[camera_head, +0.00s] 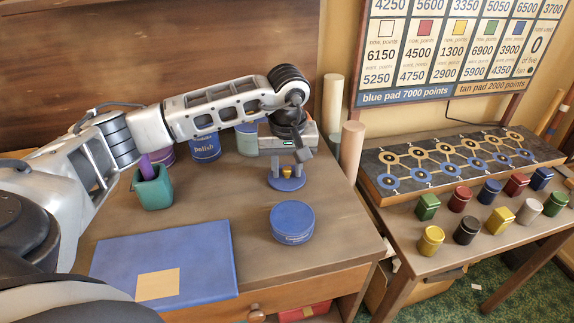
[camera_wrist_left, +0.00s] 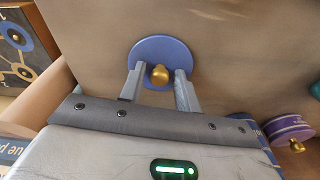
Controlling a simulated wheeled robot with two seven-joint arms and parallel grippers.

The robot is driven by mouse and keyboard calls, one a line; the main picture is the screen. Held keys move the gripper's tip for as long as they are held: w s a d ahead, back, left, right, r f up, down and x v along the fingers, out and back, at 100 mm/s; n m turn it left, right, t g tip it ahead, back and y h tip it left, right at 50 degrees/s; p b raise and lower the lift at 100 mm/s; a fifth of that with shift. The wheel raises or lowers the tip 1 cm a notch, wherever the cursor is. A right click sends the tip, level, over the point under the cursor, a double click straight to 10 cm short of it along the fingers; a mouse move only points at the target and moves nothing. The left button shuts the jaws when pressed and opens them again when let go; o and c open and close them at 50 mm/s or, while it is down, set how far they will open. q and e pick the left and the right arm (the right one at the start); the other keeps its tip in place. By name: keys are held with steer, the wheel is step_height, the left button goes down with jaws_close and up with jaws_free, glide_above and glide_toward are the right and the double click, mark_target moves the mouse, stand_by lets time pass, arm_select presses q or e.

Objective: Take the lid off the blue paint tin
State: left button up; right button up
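A round blue tin (camera_head: 292,220) with a flat blue top and a small label on its side stands on the desk. Behind it a thin blue disc-shaped lid (camera_head: 286,184) with a gold knob appears to lie flat, apart from the tin. The lid also shows in the left wrist view (camera_wrist_left: 160,42). My left gripper (camera_head: 288,166) is above the lid, pointing down. Its two fingers stand on either side of the knob, with small gaps visible in the wrist view, so it is open and holds nothing. My right gripper is not in view.
A blue pad (camera_head: 170,255) with a tan square lies front left on the desk (camera_head: 340,225). A teal pot (camera_head: 155,190), a blue Polish tin (camera_head: 206,148) and a purple tin (camera_wrist_left: 287,130) stand behind. A side table with a game board (camera_head: 460,158) and several small jars is right.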

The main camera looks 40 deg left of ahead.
arm_select(q)
steer(key=shift+r+p, duration=1.95)
steer(key=shift+r, duration=1.05)
steer(key=o, duration=0.6)
steer(key=shift+c, duration=0.2)
